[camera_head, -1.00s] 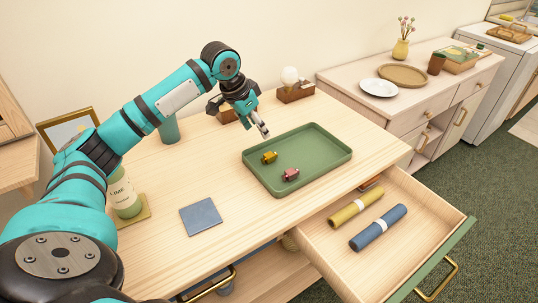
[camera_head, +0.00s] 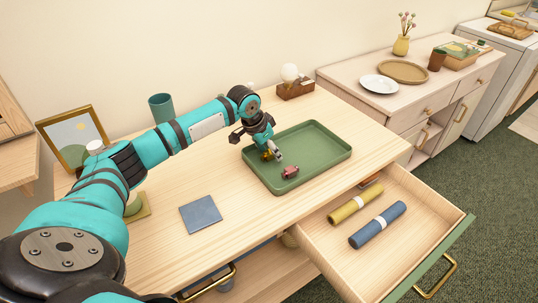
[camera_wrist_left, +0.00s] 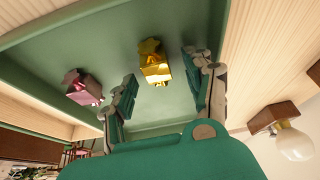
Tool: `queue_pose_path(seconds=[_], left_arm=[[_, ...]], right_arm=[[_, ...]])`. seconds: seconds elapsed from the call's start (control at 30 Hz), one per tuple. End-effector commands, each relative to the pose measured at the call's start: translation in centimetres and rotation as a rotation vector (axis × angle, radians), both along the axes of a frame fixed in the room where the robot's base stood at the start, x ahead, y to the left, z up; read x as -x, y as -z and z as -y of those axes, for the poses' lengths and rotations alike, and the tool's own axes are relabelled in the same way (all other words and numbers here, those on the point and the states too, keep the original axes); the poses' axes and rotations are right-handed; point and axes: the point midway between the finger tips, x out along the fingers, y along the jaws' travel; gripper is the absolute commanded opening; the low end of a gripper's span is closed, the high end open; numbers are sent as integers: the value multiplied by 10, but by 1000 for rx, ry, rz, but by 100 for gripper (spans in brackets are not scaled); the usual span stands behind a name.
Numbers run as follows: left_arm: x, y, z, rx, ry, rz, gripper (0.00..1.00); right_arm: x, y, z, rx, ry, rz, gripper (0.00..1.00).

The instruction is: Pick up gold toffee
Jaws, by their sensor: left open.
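The gold toffee (camera_wrist_left: 155,66) lies on the green tray (camera_head: 325,143). In the head view, the gold toffee (camera_head: 267,154) is partly hidden behind my left gripper (camera_head: 274,153). A pink toffee (camera_head: 290,172) lies on the tray nearer the front edge; it also shows at the left of the left wrist view (camera_wrist_left: 83,88). My left gripper is open and low over the tray. In the left wrist view its two fingers (camera_wrist_left: 160,88) stand apart, with the gold toffee showing in the gap, a little beyond the tips. Contact is not visible. My right gripper is not in view.
A lamp with a wooden base (camera_head: 295,91) stands behind the tray. A blue square mat (camera_head: 200,214) lies left on the desk (camera_head: 250,225). An open drawer (camera_head: 420,215) at the front right holds a yellow roll (camera_head: 355,204) and a blue roll (camera_head: 377,225).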

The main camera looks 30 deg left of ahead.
Motion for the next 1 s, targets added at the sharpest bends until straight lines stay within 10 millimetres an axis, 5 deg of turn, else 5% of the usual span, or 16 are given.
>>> queue_pose_path(seconds=[0.17, 0.53, 1.0], left_arm=[[0, 0, 0, 0, 0, 0, 53], [0, 0, 0, 0, 0, 0, 7], [0, -16, 0, 1, 0, 2, 6]], right_arm=[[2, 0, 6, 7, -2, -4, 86], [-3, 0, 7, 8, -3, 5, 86], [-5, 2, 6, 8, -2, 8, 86]])
